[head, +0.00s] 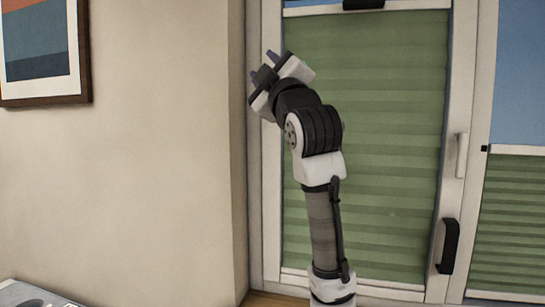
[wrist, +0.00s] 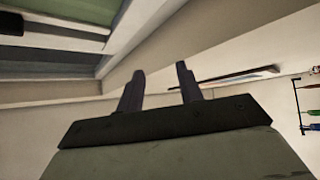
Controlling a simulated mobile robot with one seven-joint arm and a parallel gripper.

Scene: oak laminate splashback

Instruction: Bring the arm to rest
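My gripper (head: 262,67) is at the top of my raised arm in the head view, in front of the left edge of the window frame. Its two dark fingers point up and to the left. In the wrist view my gripper (wrist: 160,85) shows both fingers standing apart with a clear gap and nothing between them. My arm (head: 321,170) rises from the bottom of the head view and bends to the left near its top. It appears to touch nothing.
A window with a green pleated blind (head: 385,150) stands behind the arm, with a black handle (head: 448,246) at right. A beige wall (head: 150,170) with a framed picture (head: 40,50) is at left. Part of a grey object (head: 30,294) shows at bottom left.

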